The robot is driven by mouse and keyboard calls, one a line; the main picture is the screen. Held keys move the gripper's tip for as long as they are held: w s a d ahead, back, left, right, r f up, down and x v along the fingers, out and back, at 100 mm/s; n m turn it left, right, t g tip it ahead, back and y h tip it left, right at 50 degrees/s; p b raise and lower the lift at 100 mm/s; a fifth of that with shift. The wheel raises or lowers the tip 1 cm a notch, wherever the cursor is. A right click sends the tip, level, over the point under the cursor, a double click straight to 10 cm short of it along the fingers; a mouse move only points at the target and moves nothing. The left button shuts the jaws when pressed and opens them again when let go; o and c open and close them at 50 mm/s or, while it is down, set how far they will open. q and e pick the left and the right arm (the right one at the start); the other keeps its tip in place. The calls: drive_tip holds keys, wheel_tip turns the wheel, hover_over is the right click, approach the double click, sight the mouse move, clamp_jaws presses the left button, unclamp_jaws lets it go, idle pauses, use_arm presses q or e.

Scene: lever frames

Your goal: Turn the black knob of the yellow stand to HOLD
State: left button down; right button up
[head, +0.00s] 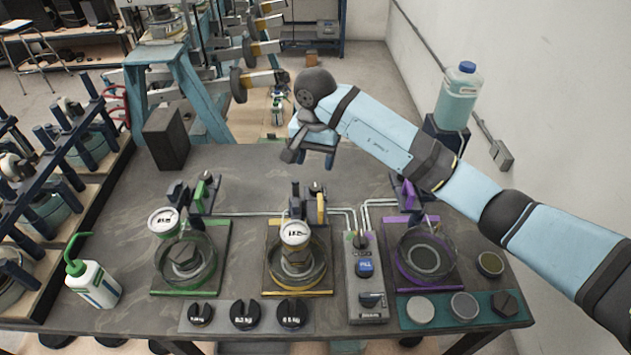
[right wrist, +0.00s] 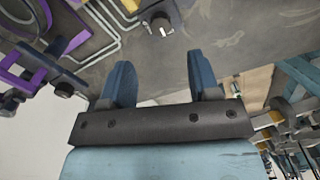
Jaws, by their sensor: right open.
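The yellow stand (head: 271,275) is in the middle of the table in the head view, with a yellow lever plate (head: 321,207) at its back and a labelled can (head: 295,234) over its bowl. Its small black knob (head: 316,187) is at the back, beside that plate. What looks like the same knob (right wrist: 160,24), with a pale pointer mark, shows at the top of the right wrist view. I cannot read any HOLD label. My right gripper (head: 309,158) is open and empty, behind and above the knob, apart from it. My left gripper is not in view.
A green stand (head: 225,255) is to the left and a purple stand (head: 400,280) to the right. A grey control box (head: 365,290) and thin pipes lie between yellow and purple. Black weights (head: 245,314) line the front. The table behind the stands is mostly clear.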

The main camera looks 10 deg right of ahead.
sight(315, 187)
wheel_tip(315, 187, down, 9)
drive_tip(key=shift+r+p, duration=0.1)
drive_tip(key=shift+p, duration=0.6)
drive_tip(key=c, duration=0.9)
